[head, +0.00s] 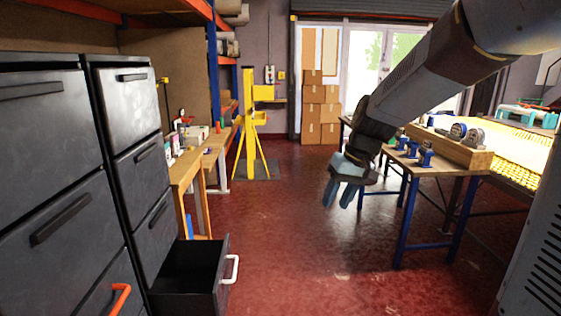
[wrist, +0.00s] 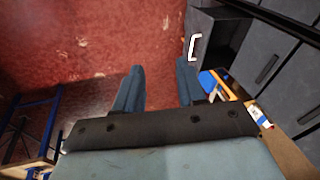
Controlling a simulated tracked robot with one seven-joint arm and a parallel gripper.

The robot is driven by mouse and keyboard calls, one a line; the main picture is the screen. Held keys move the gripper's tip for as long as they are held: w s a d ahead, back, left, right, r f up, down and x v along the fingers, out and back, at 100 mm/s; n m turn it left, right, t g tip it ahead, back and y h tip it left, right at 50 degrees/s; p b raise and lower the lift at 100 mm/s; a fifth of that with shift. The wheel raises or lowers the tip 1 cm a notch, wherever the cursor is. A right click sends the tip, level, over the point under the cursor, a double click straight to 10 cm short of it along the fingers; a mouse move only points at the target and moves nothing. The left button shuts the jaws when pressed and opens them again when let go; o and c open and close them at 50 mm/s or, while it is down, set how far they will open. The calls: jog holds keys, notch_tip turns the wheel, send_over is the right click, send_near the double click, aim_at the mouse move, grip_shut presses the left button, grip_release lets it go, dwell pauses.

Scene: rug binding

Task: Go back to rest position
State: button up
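My gripper (head: 345,194) hangs from my arm over the red floor, right of the middle in the head view, with its fingers pointing down. In the wrist view its two blue-grey fingers (wrist: 157,90) stand apart with only floor between them, so it is open and empty. It touches nothing that I can see.
A dark drawer (head: 195,275) with a white handle stands open at the lower left, below closed cabinets (head: 155,180). A wooden table (head: 440,163) with blue legs holds a wooden block and tools on the right. The red floor (head: 290,240) between is clear.

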jog(key=s+d+r+m+t+h, duration=0.1)
jog(key=s+d+r+t, duration=0.1)
jog(key=s+d, duration=0.3)
jog(key=s+d+r+m+t+h, duration=0.1)
jog(key=s+d+r, duration=0.3)
jog(key=s, duration=0.9)
jog(key=shift+s+d+m+t+h, duration=0.3)
jog(key=shift+d+t+h, duration=0.05)
jog(key=shift+t+h, duration=0.35)
